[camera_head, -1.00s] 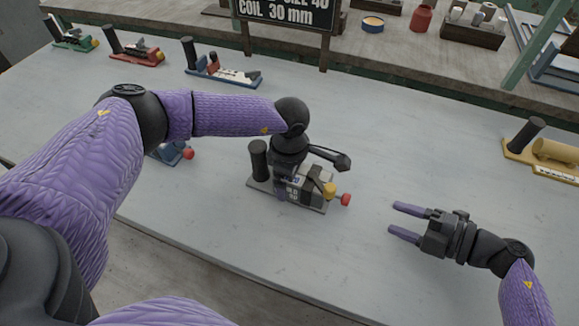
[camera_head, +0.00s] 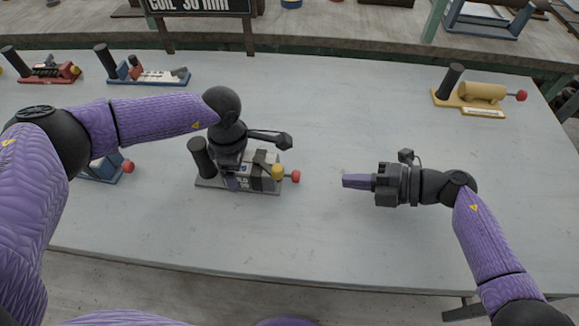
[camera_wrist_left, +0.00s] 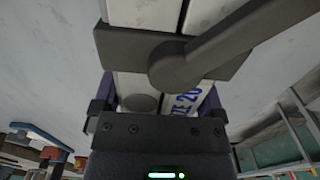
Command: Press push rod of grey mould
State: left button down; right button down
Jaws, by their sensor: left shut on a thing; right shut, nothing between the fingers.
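The grey mould (camera_head: 265,184) stands on the table left of the middle, with an upright black handle (camera_head: 202,157), a yellow knob (camera_head: 278,171) and a push rod with a red tip (camera_head: 295,176) at its right end. My left gripper (camera_head: 232,182) comes down from above and is shut on the mould's body. In the left wrist view the mould's pale, lettered body (camera_wrist_left: 185,104) lies between the purple fingers, partly hidden by dark metal parts. My right gripper (camera_head: 345,181) is shut and empty. Its fingertips point left towards the red tip, apart from it.
A yellow mould (camera_head: 484,111) stands at the back right. A blue mould (camera_head: 150,77) and a red mould (camera_head: 42,72) stand at the back left. Another blue mould (camera_head: 102,169) is partly behind my left arm. The table (camera_head: 345,245) is clear around my right gripper.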

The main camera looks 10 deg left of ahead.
aim_at(296, 176)
jog(key=n, duration=0.3)
jog(key=r+n+g+h, duration=0.1)
jog(key=n, duration=0.2)
jog(key=w+d+r+n+h, duration=0.1)
jog(key=n, duration=0.3)
jog(key=shift+r, duration=0.2)
jog(key=n+h, duration=0.1)
jog(key=n, duration=0.3)
jog(key=d+r+n+h, duration=0.1)
jog(key=n, duration=0.3)
jog(key=w+d+r+n+g+h, duration=0.1)
jog(key=n, duration=0.3)
jog(key=shift+w+d+r, duration=0.1)
jog(key=shift+d+r, duration=0.05)
jog(key=shift+d, duration=0.1)
jog(key=x, duration=1)
jog(key=shift+a, duration=0.25)
jog(key=a, duration=0.2)
jog(key=shift+a, duration=0.7)
